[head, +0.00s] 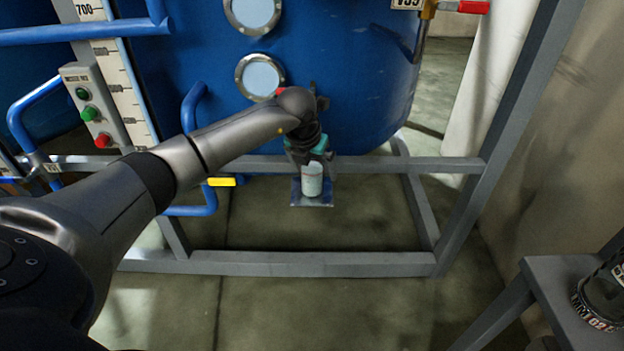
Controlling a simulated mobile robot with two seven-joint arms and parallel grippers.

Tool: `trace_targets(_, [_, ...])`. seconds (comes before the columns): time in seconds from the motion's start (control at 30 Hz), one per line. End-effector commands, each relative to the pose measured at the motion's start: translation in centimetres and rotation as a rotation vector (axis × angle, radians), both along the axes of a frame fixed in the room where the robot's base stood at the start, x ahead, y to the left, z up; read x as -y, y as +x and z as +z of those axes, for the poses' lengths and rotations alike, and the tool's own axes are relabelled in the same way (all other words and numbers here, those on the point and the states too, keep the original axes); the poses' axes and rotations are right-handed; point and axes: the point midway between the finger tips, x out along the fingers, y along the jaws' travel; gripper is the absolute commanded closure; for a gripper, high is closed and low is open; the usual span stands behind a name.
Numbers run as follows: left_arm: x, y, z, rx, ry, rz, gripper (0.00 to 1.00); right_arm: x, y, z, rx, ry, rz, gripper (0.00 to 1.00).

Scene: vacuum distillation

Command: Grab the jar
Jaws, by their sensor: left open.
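The jar (312,182) is a small pale, whitish-grey cylinder. It stands upright on a small grey shelf (313,201) fixed at the frame below the blue tank. My left arm reaches in from the left, and my left gripper (311,162) is at the top of the jar. The gripper is open, with its fingers around or just over the jar's upper part; I cannot tell whether they touch it. The top of the jar is partly hidden by the gripper. My right gripper is not in view.
A large blue tank (350,90) with round windows stands behind the shelf. Grey frame bars (290,263) run around it. A control box (95,105) with green and red buttons and a yellow-handled valve (222,182) are at left. A grey stand (565,290) is at lower right.

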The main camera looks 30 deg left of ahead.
Motion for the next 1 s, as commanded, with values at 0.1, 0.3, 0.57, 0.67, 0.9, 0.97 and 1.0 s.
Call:
trace_targets(0.1, [0.0, 0.01, 0.09, 0.001, 0.0, 0.0, 0.0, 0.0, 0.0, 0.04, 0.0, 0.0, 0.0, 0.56])
trace_targets(0.3, [-0.01, 0.0, 0.09, 0.0, 0.0, 0.0, 0.2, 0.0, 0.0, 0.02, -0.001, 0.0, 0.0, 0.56])
trace_targets(0.57, [-0.02, -0.02, 0.08, 0.0, 0.0, 0.0, 0.5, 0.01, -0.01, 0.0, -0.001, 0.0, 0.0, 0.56])
trace_targets(0.67, [-0.02, -0.03, 0.06, 0.0, 0.001, 0.0, 0.61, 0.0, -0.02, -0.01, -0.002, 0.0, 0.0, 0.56])
trace_targets(0.9, [-0.02, -0.04, 0.06, -0.001, 0.001, 0.0, 0.88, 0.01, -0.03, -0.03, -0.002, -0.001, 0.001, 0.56])
trace_targets(0.97, [-0.02, -0.04, 0.06, -0.001, 0.001, 0.0, 0.95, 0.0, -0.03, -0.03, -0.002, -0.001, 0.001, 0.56])
trace_targets(1.0, [-0.02, -0.04, 0.05, -0.001, 0.001, 0.0, 0.98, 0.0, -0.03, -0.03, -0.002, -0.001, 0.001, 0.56])
